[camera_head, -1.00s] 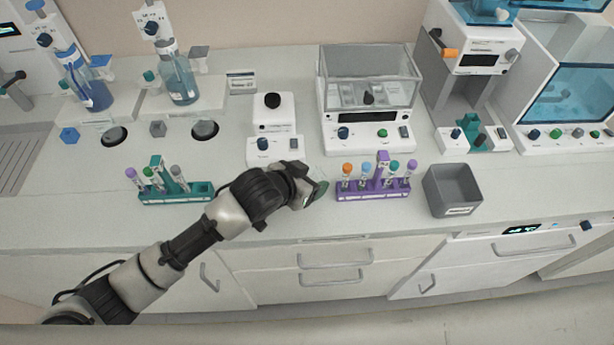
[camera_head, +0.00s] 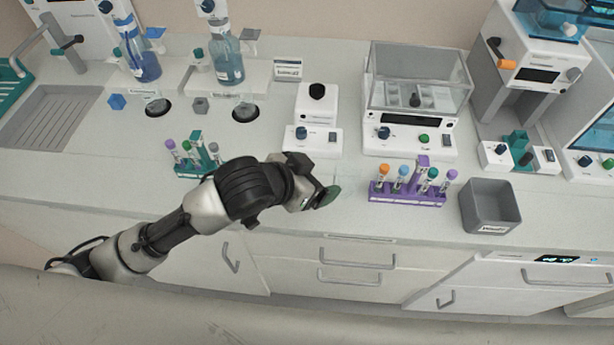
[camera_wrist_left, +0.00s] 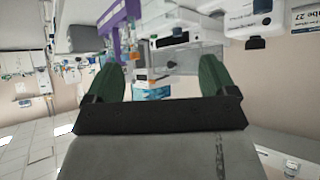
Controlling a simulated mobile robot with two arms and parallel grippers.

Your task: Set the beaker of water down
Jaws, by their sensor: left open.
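My left gripper (camera_head: 326,196) is over the front part of the counter, left of the purple tube rack. In the left wrist view its two green fingers (camera_wrist_left: 158,78) stand wide apart, with nothing clearly held between them. A faint clear outline just beyond the fingertips in the head view may be the beaker of water, but I cannot tell for sure. No water level can be made out. My right gripper is in neither view.
The purple rack (camera_head: 405,196) with several capped tubes and a grey bin (camera_head: 490,207) stand to the right. A teal rack (camera_head: 215,165) is partly behind my arm. A small white device (camera_head: 316,118) and a glass-sided balance (camera_head: 415,100) stand behind.

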